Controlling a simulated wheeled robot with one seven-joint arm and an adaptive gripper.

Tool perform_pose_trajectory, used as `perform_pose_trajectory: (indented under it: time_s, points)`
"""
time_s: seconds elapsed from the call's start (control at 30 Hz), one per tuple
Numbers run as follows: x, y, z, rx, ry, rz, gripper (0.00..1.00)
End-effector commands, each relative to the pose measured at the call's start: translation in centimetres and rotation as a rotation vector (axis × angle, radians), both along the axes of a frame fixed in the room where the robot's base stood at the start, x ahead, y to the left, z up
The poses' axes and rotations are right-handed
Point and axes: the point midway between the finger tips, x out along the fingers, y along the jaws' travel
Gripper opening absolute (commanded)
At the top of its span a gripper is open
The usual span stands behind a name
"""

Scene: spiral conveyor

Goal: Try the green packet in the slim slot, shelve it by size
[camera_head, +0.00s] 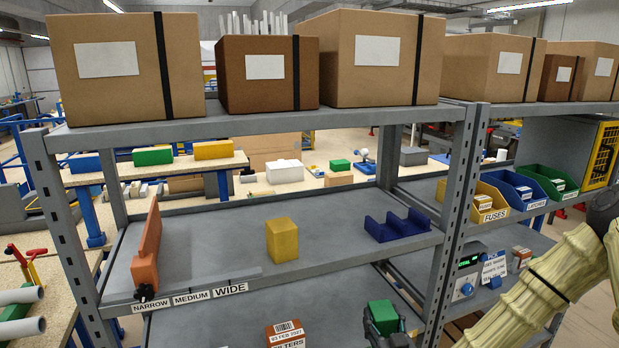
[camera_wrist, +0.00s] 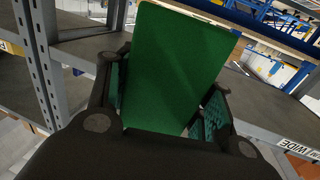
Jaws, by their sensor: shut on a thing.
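The green packet (camera_head: 382,312) is held by my gripper (camera_head: 384,326), below the labelled shelf at the lower right of that bay. In the wrist view the green packet (camera_wrist: 178,70) fills the space between both fingers. A blue slotted block (camera_head: 397,226) with upright walls and gaps between them stands at the right of the shelf board (camera_head: 215,245); the packet is apart from it. A yellow block (camera_head: 282,240) stands upright mid-shelf. The shelf's front edge reads NARROW (camera_head: 151,304), MEDIUM (camera_head: 191,297) and WIDE (camera_head: 230,289). An orange upright piece (camera_head: 146,252) stands at the left.
A brown box marked FILTERS (camera_head: 285,334) sits on the lower shelf left of my gripper. A grey rack post (camera_head: 462,215) stands right of it. Fuse bins (camera_head: 486,203) and a small device (camera_head: 467,280) are beyond. Cartons (camera_head: 380,60) line the top shelf.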

Motion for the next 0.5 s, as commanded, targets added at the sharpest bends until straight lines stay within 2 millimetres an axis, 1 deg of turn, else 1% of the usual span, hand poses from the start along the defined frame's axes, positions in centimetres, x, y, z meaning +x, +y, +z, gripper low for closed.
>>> perform_pose_trajectory:
  time_s: [0.03, 0.2, 0.33, 0.5]
  points:
    - [-0.6, 0.1, -1.4, 0.002, 0.005, -0.013, 0.22]
    - [-2.4, 0.2, -4.4, 0.001, 0.004, -0.061, 0.22]
    - [-3.6, 0.2, -6.1, 0.002, 0.003, -0.091, 0.22]
    - [-4.5, 0.2, -7.3, 0.001, 0.002, -0.115, 0.22]
